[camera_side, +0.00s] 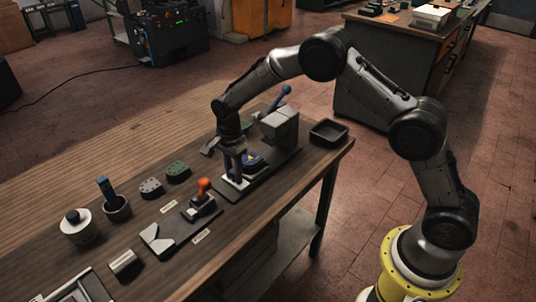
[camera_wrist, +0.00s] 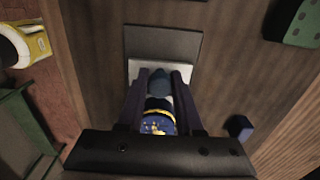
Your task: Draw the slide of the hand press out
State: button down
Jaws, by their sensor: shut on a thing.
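The hand press has a grey body (camera_side: 281,126) on a dark base and a lever with a blue end (camera_side: 286,89). Its slide, a pale plate (camera_side: 236,183), lies at the front of the base; its pale edge also shows in the wrist view (camera_wrist: 192,74). My gripper (camera_side: 236,178) points down over the slide and is shut on a blue knob (camera_wrist: 158,82), apparently the slide's handle. In the wrist view my gripper (camera_wrist: 160,85) has a finger on either side of it. The fingers hide the knob's lower part.
A black tray (camera_side: 328,133) stands right of the press.

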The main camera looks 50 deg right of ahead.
jog(key=shift+a, duration=1.65)
grip_release()
jog(key=shift+r, duration=0.1)
jog(key=shift+r, duration=1.65)
jog(key=shift+r, duration=0.1)
jog(key=shift+r, duration=0.9)
